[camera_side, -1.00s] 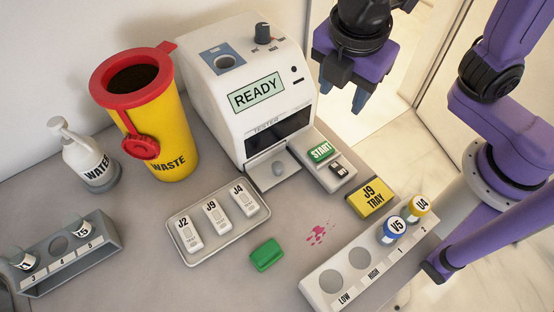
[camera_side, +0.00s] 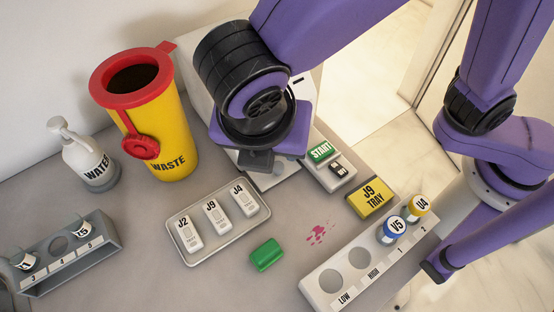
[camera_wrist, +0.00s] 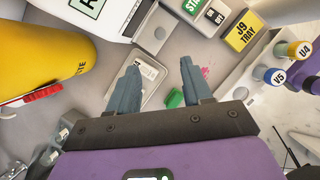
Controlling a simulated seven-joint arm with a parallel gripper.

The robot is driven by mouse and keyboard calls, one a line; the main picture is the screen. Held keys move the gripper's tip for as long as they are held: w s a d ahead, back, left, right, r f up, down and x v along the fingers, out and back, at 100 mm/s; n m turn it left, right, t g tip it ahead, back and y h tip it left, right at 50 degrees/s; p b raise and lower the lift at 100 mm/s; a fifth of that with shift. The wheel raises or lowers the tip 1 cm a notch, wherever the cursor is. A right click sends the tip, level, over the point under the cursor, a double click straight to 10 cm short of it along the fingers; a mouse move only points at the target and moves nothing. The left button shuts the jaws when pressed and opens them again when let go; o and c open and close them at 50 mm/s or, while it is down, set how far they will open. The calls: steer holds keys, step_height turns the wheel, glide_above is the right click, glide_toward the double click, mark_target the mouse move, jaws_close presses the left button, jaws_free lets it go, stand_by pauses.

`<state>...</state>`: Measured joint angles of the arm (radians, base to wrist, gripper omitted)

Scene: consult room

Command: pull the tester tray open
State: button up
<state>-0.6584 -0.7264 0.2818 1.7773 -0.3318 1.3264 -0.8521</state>
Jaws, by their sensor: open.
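The white tester (camera_side: 197,100) stands at the back, mostly hidden behind my arm in the side view. Its white front also shows at the top left of the wrist view (camera_wrist: 112,22). The tester tray (camera_wrist: 150,45) is a pale ledge with a small grey knob (camera_wrist: 159,33) at the tester's foot. In the side view only part of the tray (camera_side: 268,182) shows below my gripper. My gripper (camera_wrist: 160,64) is open and empty, its fingers apart, with the knob ahead of them in the wrist view. In the side view my gripper (camera_side: 258,160) is over the tray area, fingertips largely hidden.
The START button block (camera_side: 330,165) is right of the tray. A tray of cassettes (camera_side: 216,258) and a green block (camera_side: 266,255) lie in front. The yellow waste bin (camera_side: 165,120) stands left. A J9 tray card (camera_side: 371,198) and a white vial rack (camera_side: 322,289) are at right.

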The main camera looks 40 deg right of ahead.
mark_target(278, 165)
steer(key=x, duration=1.4)
steer(key=shift+w+d+f, duration=0.1)
steer(key=shift+f, duration=0.25)
